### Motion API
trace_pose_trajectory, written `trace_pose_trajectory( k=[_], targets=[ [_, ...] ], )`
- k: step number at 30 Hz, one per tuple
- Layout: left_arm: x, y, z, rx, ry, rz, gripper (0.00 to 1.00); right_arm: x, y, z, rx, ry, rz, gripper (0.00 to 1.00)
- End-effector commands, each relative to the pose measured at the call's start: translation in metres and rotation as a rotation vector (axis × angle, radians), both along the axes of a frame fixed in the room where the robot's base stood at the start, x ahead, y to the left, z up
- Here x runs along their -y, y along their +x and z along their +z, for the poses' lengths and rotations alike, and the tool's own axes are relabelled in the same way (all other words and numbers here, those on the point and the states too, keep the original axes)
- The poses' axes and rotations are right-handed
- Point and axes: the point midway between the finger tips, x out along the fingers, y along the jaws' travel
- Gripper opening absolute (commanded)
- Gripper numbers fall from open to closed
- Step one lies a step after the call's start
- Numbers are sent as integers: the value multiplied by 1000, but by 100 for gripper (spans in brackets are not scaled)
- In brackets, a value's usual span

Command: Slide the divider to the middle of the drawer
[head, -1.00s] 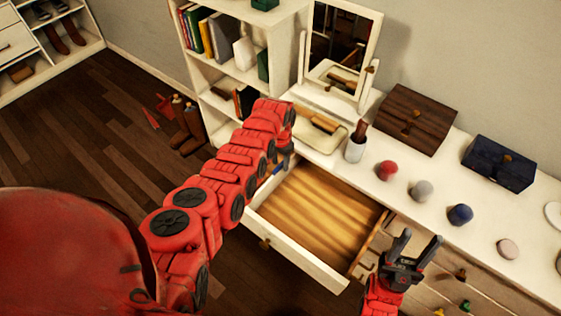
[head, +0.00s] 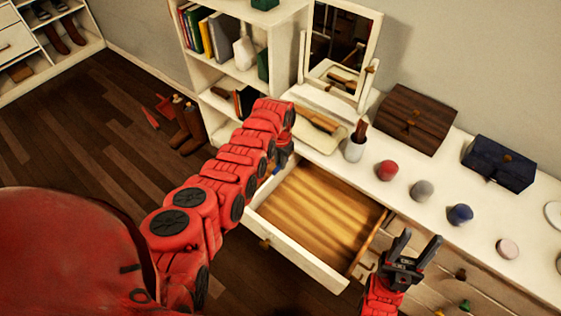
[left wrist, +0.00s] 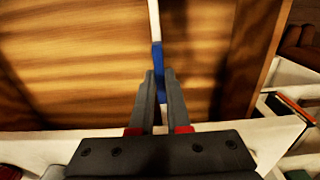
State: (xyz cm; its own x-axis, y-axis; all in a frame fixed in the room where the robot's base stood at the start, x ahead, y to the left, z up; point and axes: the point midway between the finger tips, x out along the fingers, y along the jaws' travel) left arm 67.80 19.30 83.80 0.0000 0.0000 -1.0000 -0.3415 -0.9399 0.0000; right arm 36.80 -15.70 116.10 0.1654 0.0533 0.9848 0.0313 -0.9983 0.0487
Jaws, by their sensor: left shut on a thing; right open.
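The drawer (head: 297,257) is pulled out of the white dresser, and its wooden floor is mostly bare. The divider (left wrist: 155,22) is a thin, pale upright strip with a blue part. It stands nearer the drawer's left side in the head view, where only a bit of blue (head: 275,170) shows beside my arm. My left gripper (left wrist: 160,74) is shut on the blue part of the divider; in the head view my arm largely hides this grip. My right gripper (head: 417,246) is open and empty, to the right of the drawer and apart from it.
The dresser top (head: 395,211) holds a white cup (head: 355,149), a mirror (head: 341,52), a brown box (head: 415,119), a dark blue box (head: 499,163) and several small round items. A bookshelf (head: 236,72) stands behind my left arm. The drawer's middle and right are free.

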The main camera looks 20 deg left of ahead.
Motion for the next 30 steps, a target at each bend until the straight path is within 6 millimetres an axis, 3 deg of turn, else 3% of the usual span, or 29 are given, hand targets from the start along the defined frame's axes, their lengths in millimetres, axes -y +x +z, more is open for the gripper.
trace_pose_trajectory(
  k=[23,26,30],
  targets=[
    [2,-1,1,0,0,-1,0,0,0,2,0,0,0,50],
    [17,-7,2,-4,-2,-5,0,0,0,11,0,0,0,50],
    [54,-20,2,-5,-4,-6,0,0,0,26,0,0,0,50]
  ],
)
